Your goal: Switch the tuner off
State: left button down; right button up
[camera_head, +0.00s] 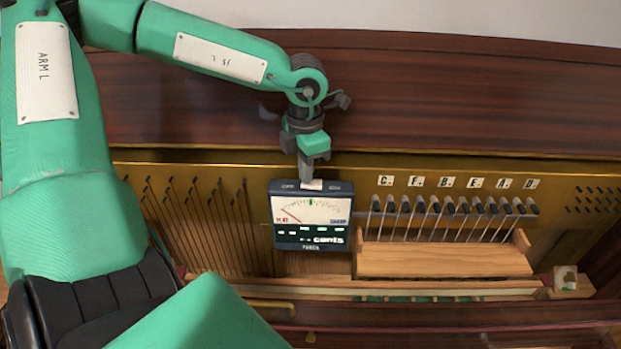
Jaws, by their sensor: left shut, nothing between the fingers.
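The tuner (312,233) is a dark box with a white needle dial and a lit display, standing inside the open piano. Its needle rests toward the left of the dial. A small pale switch (312,185) is on its top edge, between markings that look like "OFF" on the left and "ON" on the right. My left gripper (308,178) is shut and empty, pointing down with its tips right at the switch. I cannot tell whether they touch it. My right gripper is not in view.
Right of the tuner, a row of dark hammers (448,206) stands above a wooden block (445,260), under letter labels. Thin rods (200,225) fill the left. A small pale block (566,281) is at the far right. The dark wooden lid (450,95) lies behind.

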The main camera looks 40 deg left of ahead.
pick_arm(q)
jog(key=shift+f+b, duration=0.25)
jog(key=shift+b, duration=0.05)
jog(key=shift+s+r, duration=0.1)
jog(key=shift+r+p, duration=0.35)
jog(key=shift+r, duration=0.45)
jog(key=shift+r+p, duration=0.65)
jog(key=shift+r, duration=2)
jog(key=shift+d+f, duration=0.1)
